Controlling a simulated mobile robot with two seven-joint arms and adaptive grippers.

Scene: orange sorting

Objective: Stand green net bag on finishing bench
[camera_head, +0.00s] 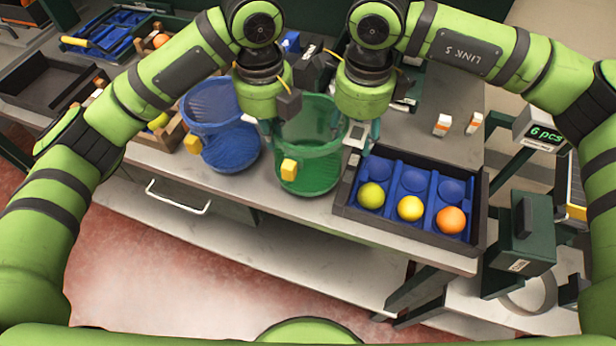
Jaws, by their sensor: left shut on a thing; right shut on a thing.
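The green net bag (318,172) is a round, open-topped green container with a yellow tag (289,169) on its front. It is upright between my two grippers, near the front edge of the grey bench (270,188). My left gripper (272,138) is shut on its left side. My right gripper (357,140) is shut on its right side. The fingertips are partly hidden by the arms and the bag wall. I cannot tell whether its base touches the bench. No fruit shows clearly inside it.
A similar blue bag (212,112) stands just left. A dark-framed blue tray (397,222) to the right holds two yellow fruits (410,208) and an orange (450,220). A "6 pcs" display (541,132) is further right. Small white-and-orange boxes (442,124) stand behind the tray.

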